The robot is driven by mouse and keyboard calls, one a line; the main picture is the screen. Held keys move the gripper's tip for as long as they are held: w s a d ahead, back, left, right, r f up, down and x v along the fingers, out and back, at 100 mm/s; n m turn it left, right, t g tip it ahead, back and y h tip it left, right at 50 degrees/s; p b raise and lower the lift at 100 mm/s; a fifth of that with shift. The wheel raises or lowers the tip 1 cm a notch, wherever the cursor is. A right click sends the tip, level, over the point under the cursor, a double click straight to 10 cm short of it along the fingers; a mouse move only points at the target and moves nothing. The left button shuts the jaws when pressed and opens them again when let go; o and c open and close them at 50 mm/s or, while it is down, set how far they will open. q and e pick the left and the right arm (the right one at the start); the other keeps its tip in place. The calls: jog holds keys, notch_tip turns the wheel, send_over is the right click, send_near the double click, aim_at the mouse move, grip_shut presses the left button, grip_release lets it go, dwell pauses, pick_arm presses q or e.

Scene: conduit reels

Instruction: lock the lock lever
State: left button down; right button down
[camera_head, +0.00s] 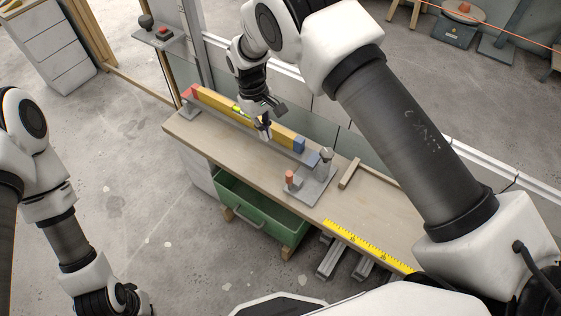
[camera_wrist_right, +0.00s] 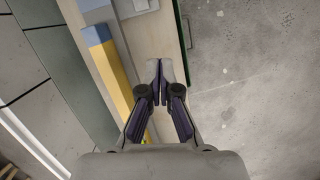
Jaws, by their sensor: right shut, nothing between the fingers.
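On the bench (camera_head: 205,142) stands a small grey plate (camera_head: 318,190) with an orange-capped post (camera_head: 290,177) and a grey knobbed post (camera_head: 326,155). I cannot tell for sure which part is the lock lever. A long yellow bar (camera_head: 222,104) with a red left end and a blue right end (camera_head: 299,145) lies left of the plate. My right gripper (camera_head: 266,132) is shut and empty, over the bench by the bar's front side. In the right wrist view its fingertips (camera_wrist_right: 160,72) are together beside the yellow bar (camera_wrist_right: 113,80).
A green drawer (camera_head: 248,208) sticks out under the bench front. A yellow ruler strip (camera_head: 367,247) runs along the front edge. A wooden strip (camera_head: 349,173) lies right of the plate. Glass panels stand behind the bench. Grey rails (camera_head: 335,258) lie below.

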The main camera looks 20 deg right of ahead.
aim_at(290, 180)
jog(key=s+d+f, duration=0.2)
jog(key=s+f, duration=0.3)
jog(key=f, duration=0.4)
jog(key=shift+s+d+f, duration=0.35)
jog(key=shift+s+d, duration=0.05)
